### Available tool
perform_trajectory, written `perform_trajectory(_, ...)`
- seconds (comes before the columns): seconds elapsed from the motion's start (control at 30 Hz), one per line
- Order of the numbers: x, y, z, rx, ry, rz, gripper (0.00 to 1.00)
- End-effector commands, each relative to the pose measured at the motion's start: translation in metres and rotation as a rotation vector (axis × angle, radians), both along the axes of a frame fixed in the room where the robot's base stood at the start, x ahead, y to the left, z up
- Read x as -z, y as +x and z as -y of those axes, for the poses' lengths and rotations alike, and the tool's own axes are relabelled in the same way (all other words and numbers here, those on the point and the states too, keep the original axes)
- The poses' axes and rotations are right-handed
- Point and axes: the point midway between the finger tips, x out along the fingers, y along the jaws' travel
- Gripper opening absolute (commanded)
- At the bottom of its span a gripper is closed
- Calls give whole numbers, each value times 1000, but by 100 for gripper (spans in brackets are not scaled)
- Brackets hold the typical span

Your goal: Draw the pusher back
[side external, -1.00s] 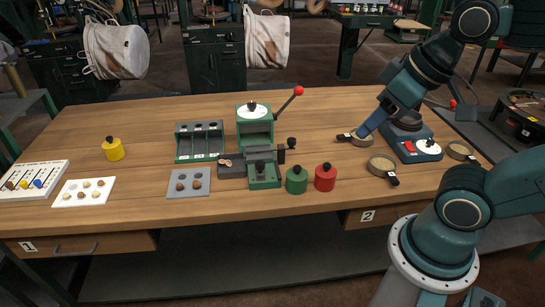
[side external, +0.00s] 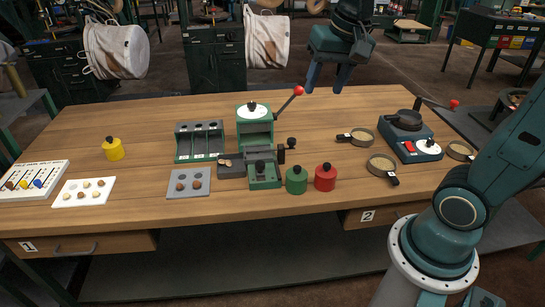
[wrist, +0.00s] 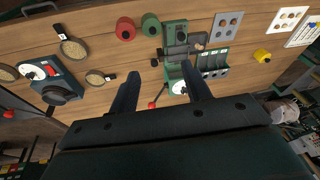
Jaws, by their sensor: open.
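The green press-like machine (side external: 255,125) stands mid-table with a white dial on top and a red-knobbed lever (side external: 290,100) rising to its right. A grey slide block (side external: 262,155) lies across its lower part. A black knob (side external: 291,143) sticks out at its right side; I take this to belong to the pusher, but cannot be sure. My gripper (side external: 326,80) hangs high above the table's back edge, right of the machine, fingers down, open and empty.
Red (side external: 325,178) and green (side external: 297,180) canisters stand front-right of the machine. Round handled pans (side external: 382,165) and a blue device with a red switch (side external: 412,145) are at the right. A slotted rack (side external: 199,142), grey tray (side external: 188,183) and yellow canister (side external: 113,149) are left.

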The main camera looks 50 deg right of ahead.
Motion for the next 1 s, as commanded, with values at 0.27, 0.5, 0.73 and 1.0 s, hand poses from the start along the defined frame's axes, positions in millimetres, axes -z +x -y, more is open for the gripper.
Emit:
perform_trajectory(0.27, 18, 53, 31, 257, 64, -76, 48)
perform_trajectory(0.5, 44, 94, 61, 481, 110, -137, 48)
perform_trajectory(0.73, 78, 128, 92, 694, 145, -193, 48)
perform_trajectory(1.0, 113, 152, 121, 882, 169, -238, 48)
